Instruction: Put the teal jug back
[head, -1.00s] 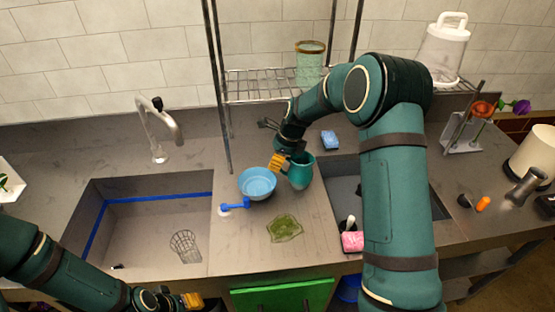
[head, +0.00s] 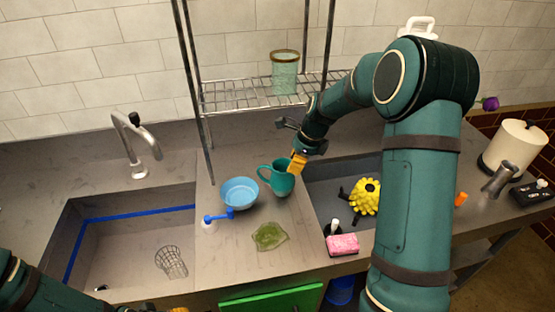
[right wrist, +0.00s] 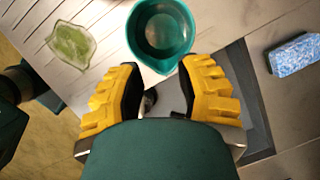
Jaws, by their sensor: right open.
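The teal jug (head: 282,180) stands upright on the counter between the two sinks, right of the blue bowl (head: 240,193). Its handle points left. My right gripper (head: 297,162) is open and empty at the jug's right side in the head view. In the right wrist view the jug (right wrist: 161,30) is beyond the gaping yellow fingers (right wrist: 160,88), not between them, with its spout towards them. Only a sliver of my left gripper (head: 179,309) shows at the bottom edge, so its jaws cannot be judged.
A wire shelf (head: 255,97) behind holds a green glass (head: 285,72). A green dish (head: 269,236), blue-handled brush (head: 217,217) and pink sponge (head: 342,244) lie near the counter front. A yellow knobbly object (head: 365,196) is at the right basin. A blue sponge (right wrist: 294,54) lies on the counter.

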